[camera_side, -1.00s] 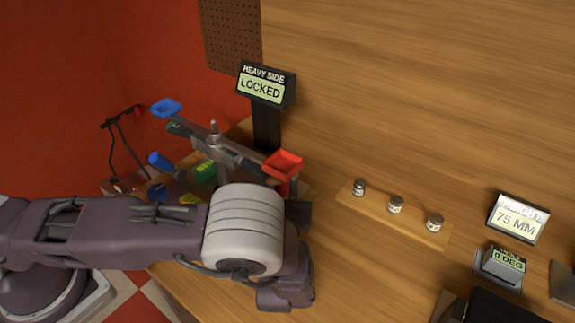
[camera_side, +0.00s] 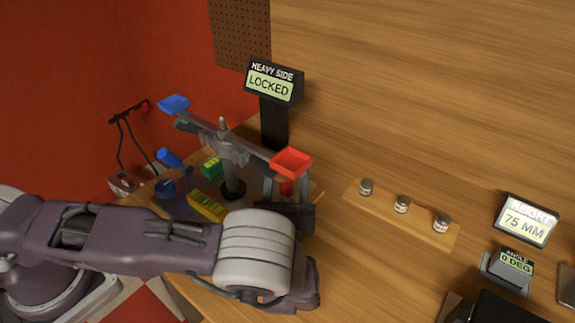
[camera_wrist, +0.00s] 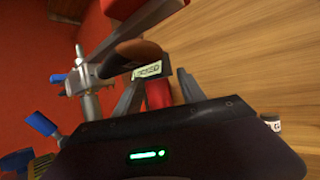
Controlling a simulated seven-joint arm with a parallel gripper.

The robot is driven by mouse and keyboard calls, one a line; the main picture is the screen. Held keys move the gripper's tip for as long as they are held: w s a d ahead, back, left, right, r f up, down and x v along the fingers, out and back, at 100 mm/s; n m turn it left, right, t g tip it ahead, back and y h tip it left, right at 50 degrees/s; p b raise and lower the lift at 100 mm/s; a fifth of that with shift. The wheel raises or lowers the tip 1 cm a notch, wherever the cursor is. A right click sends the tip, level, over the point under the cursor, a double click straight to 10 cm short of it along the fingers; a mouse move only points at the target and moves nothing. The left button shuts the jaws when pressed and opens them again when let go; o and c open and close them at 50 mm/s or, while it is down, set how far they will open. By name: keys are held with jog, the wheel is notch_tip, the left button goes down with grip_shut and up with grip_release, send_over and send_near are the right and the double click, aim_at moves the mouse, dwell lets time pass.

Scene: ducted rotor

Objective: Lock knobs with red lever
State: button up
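The red lever (camera_side: 286,187) is an upright red piece below the red pan (camera_side: 291,162) of the balance. In the wrist view the lever (camera_wrist: 157,95) stands between the two fingers of my gripper (camera_wrist: 157,88), with gaps beside it. My gripper (camera_side: 286,190) also shows in the side view with its fingers apart, one on each side of the lever. The balance beam (camera_side: 228,140) carries a blue pan (camera_side: 173,104) at its other end. The display (camera_side: 273,82) reads "HEAVY SIDE LOCKED". I cannot tell which parts are the knobs.
A blue cylinder (camera_side: 168,158), a green block (camera_side: 211,166) and a yellow block (camera_side: 206,206) are near the balance post. Three small jars (camera_side: 402,204) stand on a wooden strip at right. Displays reading 75 MM (camera_side: 525,222) and 0 DEG (camera_side: 514,263) are farther right. Bare table lies behind the strip.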

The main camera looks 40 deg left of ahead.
dwell(0.4)
jog(key=shift+w+m+g+h, duration=0.3)
jog(key=shift+w+m+h, duration=0.1)
jog(key=shift+h, duration=0.1)
jog(key=w+f+m+g+h, duration=0.2)
jog(key=m+g+h, duration=0.1)
jog(key=shift+w+d, duration=0.15)
jog(key=shift+w, duration=0.25)
jog(key=s+d+r+n+g+h, duration=0.2)
jog(key=s+d+r+n+g, duration=0.1)
jog(key=s+d, duration=0.35)
jog(key=s+d+r+n+g+h, duration=0.1)
jog(key=s+d+r+n+g, duration=0.25)
jog(key=s+d, duration=0.3)
jog(key=s+a+r+n+g+h, duration=0.1)
jog(key=s+a+r+n+g, duration=0.15)
jog(key=a+r+n, duration=0.35)
jog(key=s+a+r+n+g+h, duration=0.1)
jog(key=s+a+r+n, duration=0.2)
jog(key=a+n, duration=0.35)
jog(key=s+a+n+h, duration=0.3)
jog(key=s+a+n, duration=0.7)
jog(key=n, duration=0.3)
jog(key=shift+s+a+r+h, duration=0.3)
jog(key=shift+s+r+h, duration=0.1)
jog(key=shift+s, duration=0.15)
